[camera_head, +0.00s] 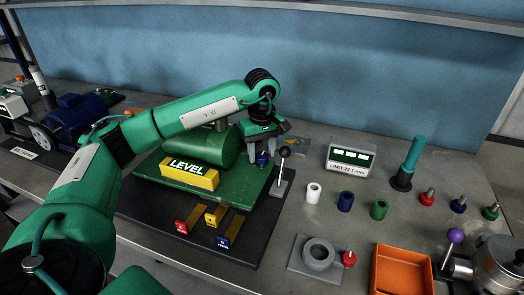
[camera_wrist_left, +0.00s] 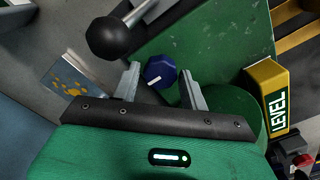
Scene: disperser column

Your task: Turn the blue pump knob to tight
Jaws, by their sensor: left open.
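The blue pump knob (camera_head: 262,159) sits at the right end of the green pump, on the green base plate (camera_head: 240,187). In the left wrist view the knob (camera_wrist_left: 159,72) is a faceted blue cap with a short white mark on its face. My left gripper (camera_head: 265,145) is above the knob, jaws open. In the left wrist view its two fingers (camera_wrist_left: 160,82) stand on either side of the knob, with a visible gap on both sides. I cannot tell whether the fingertips are level with the knob. My right gripper is not in view.
A lever with a black ball (camera_head: 285,152) stands close right of the gripper; it also shows in the left wrist view (camera_wrist_left: 111,38). The yellow LEVEL block (camera_head: 189,174) is left of the knob. Small cylinders, a limit display (camera_head: 350,160) and an orange tray (camera_head: 402,247) lie farther right.

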